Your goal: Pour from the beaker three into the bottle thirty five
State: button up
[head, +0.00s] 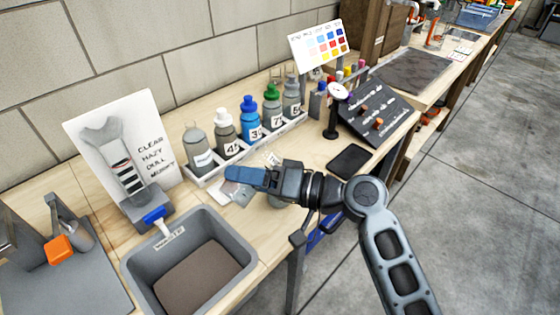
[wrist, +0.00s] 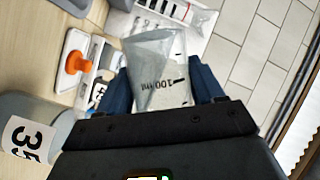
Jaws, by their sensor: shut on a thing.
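My gripper (head: 246,177) reaches left over the bench, its blue fingers level in the head view. In the wrist view my gripper (wrist: 168,92) is shut on a clear beaker (wrist: 160,62) marked 100 ml. The beaker's tilt and contents are hard to tell. A grey bottle (wrist: 40,125) with a 35 label stands close beside the gripper at the left edge of the wrist view, apart from the beaker and partly cut off. In the head view the gripper and arm cover much of this spot, and I cannot clearly pick out that bottle.
A pale rack (head: 210,176) of several numbered bottles stands behind my gripper. A black pad (head: 349,161) and sloped dark board (head: 377,115) are to the right.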

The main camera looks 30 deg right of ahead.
jog(key=shift+r+m+t+y+p, duration=0.4)
jog(key=shift+r+m+p, duration=0.35)
jog(key=shift+m, duration=0.25)
dwell(2.3)
jog(key=shift+d+r+m, duration=0.15)
jog(key=shift+r+m, duration=0.15)
dwell(0.8)
